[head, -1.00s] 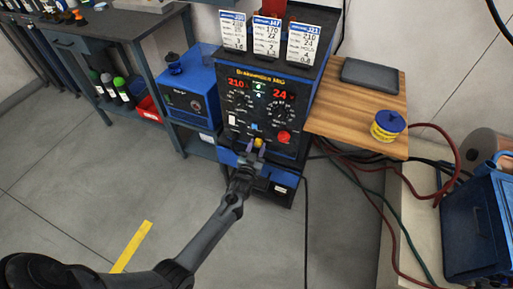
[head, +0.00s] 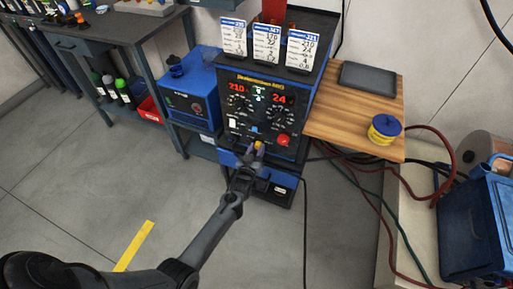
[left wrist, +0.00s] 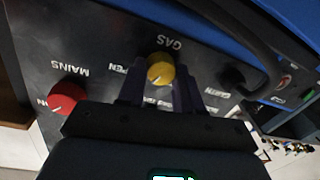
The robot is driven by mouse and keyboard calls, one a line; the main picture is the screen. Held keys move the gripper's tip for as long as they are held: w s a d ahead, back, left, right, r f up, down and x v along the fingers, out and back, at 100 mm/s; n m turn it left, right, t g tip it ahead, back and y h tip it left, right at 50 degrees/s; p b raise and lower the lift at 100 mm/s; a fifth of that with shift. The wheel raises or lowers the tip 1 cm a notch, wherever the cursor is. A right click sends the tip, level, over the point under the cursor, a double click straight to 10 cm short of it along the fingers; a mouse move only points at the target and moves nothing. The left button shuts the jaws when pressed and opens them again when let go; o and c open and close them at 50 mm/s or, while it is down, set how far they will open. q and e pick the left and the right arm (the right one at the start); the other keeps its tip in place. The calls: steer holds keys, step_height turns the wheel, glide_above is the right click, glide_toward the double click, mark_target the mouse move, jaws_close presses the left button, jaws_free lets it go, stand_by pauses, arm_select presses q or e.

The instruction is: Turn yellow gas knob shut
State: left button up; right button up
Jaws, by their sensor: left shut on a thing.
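The yellow gas knob (left wrist: 160,68) sits on the dark front panel of the welder under the label GAS, which appears upside down in the left wrist view. It also shows small in the head view (head: 259,146). My left gripper (left wrist: 160,90) has one finger on each side of the knob and is shut on it; it also shows in the head view (head: 252,151). A light mark shows at the lower left of the knob's face. The word OPEN is partly visible left of the knob; lettering below it is partly hidden by the gripper. My right gripper is not in view.
A red MAINS knob (left wrist: 67,97) is on the same panel, beside my gripper. A blue cooler-like box (head: 193,98) stands left of the welder (head: 265,95). A wooden shelf (head: 340,122) with a yellow-blue spool (head: 384,130) is at the right. Hoses hang below it.

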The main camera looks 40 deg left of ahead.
arm_select(q)
steer(key=n+p, duration=0.1)
steer(key=n, duration=0.2)
steer(key=shift+r+n+p, duration=0.15)
steer(key=shift+n+p, duration=0.15)
steer(key=n+p, duration=0.1)
steer(key=n, duration=0.2)
steer(key=shift+h, duration=0.3)
steer(key=n+p, duration=0.1)
steer(key=n, duration=0.3)
steer(key=shift+a+h+p, duration=0.15)
steer(key=shift+h+p, duration=0.15)
steer(key=shift+n, duration=1.1)
steer(key=shift+s, duration=0.1)
steer(key=o, duration=1)
steer(key=shift+o, duration=0.2)
steer(key=shift+p, duration=0.3)
